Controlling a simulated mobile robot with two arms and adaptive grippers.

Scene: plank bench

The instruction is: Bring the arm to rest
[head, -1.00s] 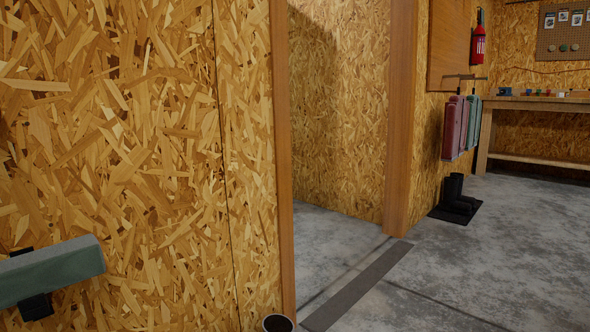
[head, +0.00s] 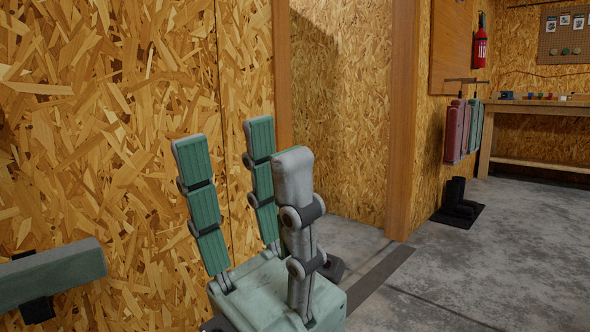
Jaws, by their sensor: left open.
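My left gripper (head: 240,145) stands at the lower middle of the head view. Its green-grey palm is at the bottom and its three jointed fingers point upward. The fingers are spread apart, with green ribbed pads on two of them. I see nothing between them. The gripper shows in front of the wood-chip wall and the doorway's left post. The rest of the left arm is below the picture. My right gripper is not in view.
A wood-chip wall (head: 110,130) fills the left side. A doorway has a wooden right post (head: 402,120). Black boots (head: 457,197), red and green canisters (head: 458,130), a fire extinguisher (head: 480,42) and a workbench (head: 540,106) stand farther right. Concrete floor (head: 480,270) is clear at lower right.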

